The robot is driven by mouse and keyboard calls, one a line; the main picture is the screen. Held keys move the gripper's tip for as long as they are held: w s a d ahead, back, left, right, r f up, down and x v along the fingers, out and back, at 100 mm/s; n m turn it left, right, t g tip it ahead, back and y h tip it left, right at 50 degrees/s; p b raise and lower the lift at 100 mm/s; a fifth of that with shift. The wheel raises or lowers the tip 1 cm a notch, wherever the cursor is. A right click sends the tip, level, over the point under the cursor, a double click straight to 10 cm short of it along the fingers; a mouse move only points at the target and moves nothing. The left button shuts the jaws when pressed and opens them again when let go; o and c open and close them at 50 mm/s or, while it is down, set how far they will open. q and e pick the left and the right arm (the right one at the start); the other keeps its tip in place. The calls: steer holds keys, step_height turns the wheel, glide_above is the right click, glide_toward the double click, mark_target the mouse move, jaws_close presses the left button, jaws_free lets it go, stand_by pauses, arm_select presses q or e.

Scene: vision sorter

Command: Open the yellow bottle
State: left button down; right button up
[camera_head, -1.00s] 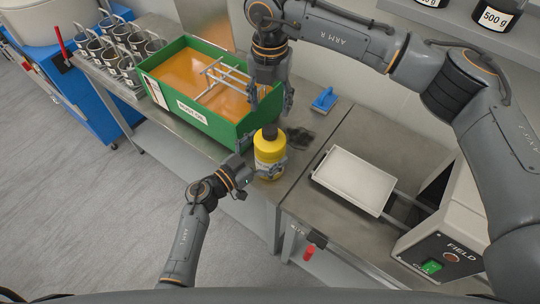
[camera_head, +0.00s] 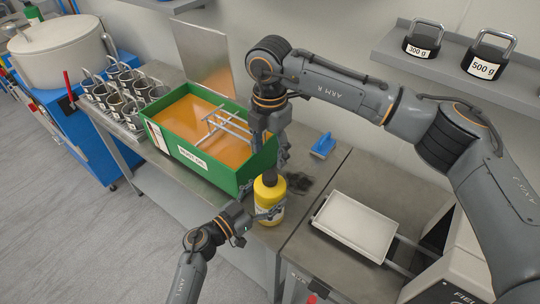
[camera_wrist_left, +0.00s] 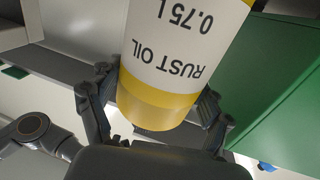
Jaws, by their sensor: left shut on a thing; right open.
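The yellow bottle (camera_head: 268,202) stands upright near the front edge of the steel bench, with a dark cap (camera_head: 270,177) on top. My left gripper (camera_head: 266,214) is shut around its body from the front left. In the left wrist view the bottle (camera_wrist_left: 165,105) shows a white label reading "RUST OIL 0.75 L", between the two fingers of my left gripper (camera_wrist_left: 155,112). My right gripper (camera_head: 277,160) is open and points down, close above the cap. Whether a finger touches the cap cannot be told.
A green tray (camera_head: 212,172) of orange liquid with a metal rack stands just behind left of the bottle. A blue brush-like item (camera_head: 323,146) and a dark stain lie to the right. A white tray (camera_head: 355,226) sits further right. Weights (camera_head: 486,58) stand on the shelf.

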mark_target(270, 175)
steer(key=m, duration=0.3)
steer(key=shift+m, duration=0.4)
steer(key=m, duration=0.3)
steer(key=shift+m, duration=0.4)
steer(key=shift+f, duration=4)
